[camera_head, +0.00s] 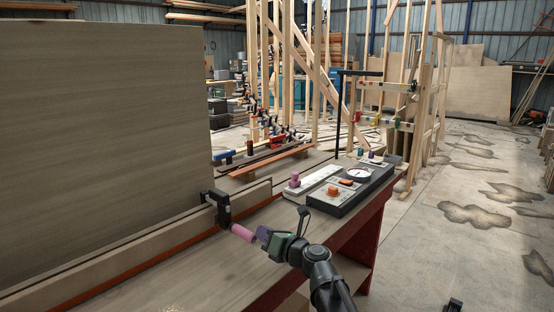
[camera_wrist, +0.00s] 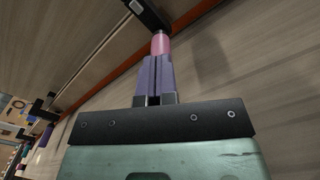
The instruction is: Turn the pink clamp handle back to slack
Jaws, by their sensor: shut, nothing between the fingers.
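My gripper (camera_head: 259,233) has purple fingers and is at the free end of the handle. In the wrist view the fingers (camera_wrist: 155,60) are shut side by side with only a thin dark line between them. Their tips overlap the handle's near end; whether they touch it I cannot tell.
A dark panel with a dial (camera_head: 358,173) and an orange knob (camera_head: 333,190) lies on the bench right of the clamp. A large wooden sheet (camera_head: 100,120) stands behind the strip at left. The bench top (camera_head: 200,275) in front of the strip is clear.

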